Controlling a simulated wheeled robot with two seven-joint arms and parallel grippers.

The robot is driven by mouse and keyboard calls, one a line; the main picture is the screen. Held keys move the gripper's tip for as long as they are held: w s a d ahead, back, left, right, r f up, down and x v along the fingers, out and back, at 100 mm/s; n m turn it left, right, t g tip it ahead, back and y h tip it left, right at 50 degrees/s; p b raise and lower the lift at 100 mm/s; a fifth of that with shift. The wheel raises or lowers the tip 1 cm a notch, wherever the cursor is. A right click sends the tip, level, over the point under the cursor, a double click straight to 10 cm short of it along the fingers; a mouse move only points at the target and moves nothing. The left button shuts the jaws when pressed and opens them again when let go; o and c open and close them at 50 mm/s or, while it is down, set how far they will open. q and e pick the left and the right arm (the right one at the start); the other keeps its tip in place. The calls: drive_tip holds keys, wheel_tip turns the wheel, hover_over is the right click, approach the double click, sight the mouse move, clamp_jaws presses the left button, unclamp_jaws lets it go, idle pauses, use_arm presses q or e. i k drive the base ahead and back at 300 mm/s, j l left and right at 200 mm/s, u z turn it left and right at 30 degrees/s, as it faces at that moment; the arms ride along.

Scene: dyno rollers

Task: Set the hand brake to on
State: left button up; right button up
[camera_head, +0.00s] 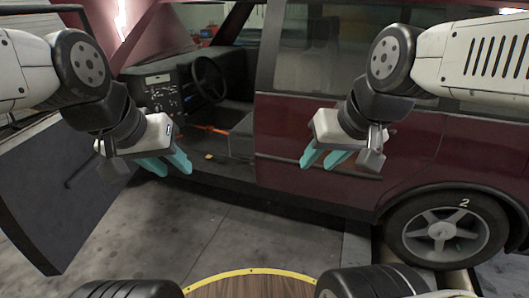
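A dark red car (340,150) stands with its front door open. Inside, a thin orange-red bar (208,128) lies low between the dashboard and the seat; I cannot tell if it is the hand brake lever or its setting. A small yellow-orange spot (209,156) shows near the sill. My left gripper (172,164) is open and empty, in front of the door opening, left of the bar. My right gripper (324,159) is open and empty, in front of the car's red side panel. Neither visibly touches the car.
The open door (65,185) stands out at the left. The dashboard (165,88) and steering wheel (208,78) are inside the opening. The rear wheel (440,230) is at the lower right. Bare concrete floor (225,235) lies in front of the car.

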sight(239, 155)
drive_tip(key=z, duration=0.55)
drive_tip(key=i+j+z, duration=0.15)
drive_tip(key=z, duration=0.15)
drive_tip(key=i+j+z, duration=0.1)
drive_tip(key=j+z, duration=0.2)
drive_tip(key=i+j+z, duration=0.1)
drive_tip(key=j+z, duration=0.15)
drive_tip(key=j, duration=0.2)
drive_tip(key=j+z, duration=0.3)
drive_tip(key=i+j, duration=0.15)
drive_tip(key=j, duration=0.75)
drive_tip(key=i+j+z, duration=0.1)
drive_tip(key=j, duration=0.85)
drive_tip(key=i+j+z, duration=0.1)
drive_tip(key=j, duration=0.85)
drive_tip(key=i+j, duration=0.15)
drive_tip(key=j, duration=0.75)
drive_tip(key=i+j+z, duration=0.1)
drive_tip(key=j, duration=0.85)
